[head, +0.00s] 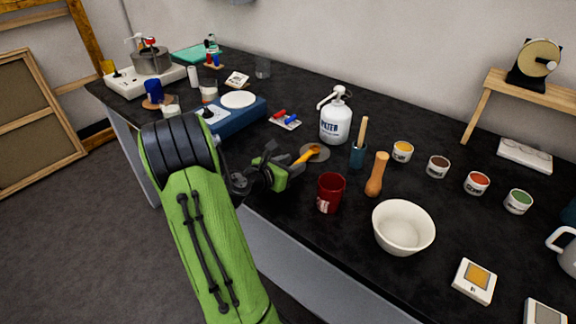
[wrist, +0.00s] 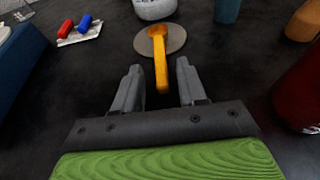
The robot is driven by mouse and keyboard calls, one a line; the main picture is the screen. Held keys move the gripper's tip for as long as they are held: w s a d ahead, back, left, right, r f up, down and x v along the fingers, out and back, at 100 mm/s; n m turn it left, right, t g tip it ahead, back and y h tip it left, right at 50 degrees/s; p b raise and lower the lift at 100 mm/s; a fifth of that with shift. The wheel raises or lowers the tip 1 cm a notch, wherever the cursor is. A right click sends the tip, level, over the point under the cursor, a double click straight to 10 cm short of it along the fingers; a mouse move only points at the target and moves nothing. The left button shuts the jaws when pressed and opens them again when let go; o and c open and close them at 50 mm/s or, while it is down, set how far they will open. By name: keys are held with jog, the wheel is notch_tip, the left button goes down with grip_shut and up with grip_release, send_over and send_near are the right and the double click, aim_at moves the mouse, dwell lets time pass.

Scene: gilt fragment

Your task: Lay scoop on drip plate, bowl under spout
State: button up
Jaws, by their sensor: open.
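An orange scoop (wrist: 160,62) lies with its head on the round grey drip plate (wrist: 176,42); its handle extends past the rim towards me. In the head view the scoop (head: 306,155) and drip plate (head: 320,153) are beside my gripper. My gripper (wrist: 158,72) is open, its fingers on either side of the handle's near end in the wrist view; I cannot tell contact. The white pump bottle (head: 336,124) stands behind the plate, its spout (head: 325,98) pointing left. A cream bowl (head: 403,226) stands at right, apart from the plate, and looks empty.
A dark red mug (head: 330,192), a wooden pestle-like tool (head: 377,174) and a teal cup (head: 357,155) stand between plate and bowl. A blue scale (head: 236,115) and a tray with red and blue pieces (head: 285,121) are left. Several paint pots line the right.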

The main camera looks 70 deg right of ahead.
jog(key=p+v, duration=0.1)
jog(key=v, duration=0.7)
jog(key=p+v, duration=0.1)
jog(key=v, duration=0.3)
jog(key=shift+r+p, duration=0.3)
jog(key=shift+p, duration=0.05)
jog(key=w+a+m+t+y, duration=0.3)
jog(key=a+m, duration=0.2)
jog(key=a, duration=0.3)
jog(key=w+a+m+t+y, duration=0.3)
jog(key=w+a+m+t, duration=0.15)
jog(key=a, duration=0.25)
jog(key=s+a+r+m+t+y, duration=0.2)
jog(key=a+r+y, duration=0.1)
jog(key=a, duration=0.7)
jog(key=s+a+r+m+t+y, duration=0.1)
jog(key=a+r+y, duration=0.3)
jog(key=a, duration=0.5)
jog(key=shift+s+a+m+t, duration=0.35)
jog(key=shift+s+a+m, duration=0.05)
jog(key=shift+s+m, duration=0.1)
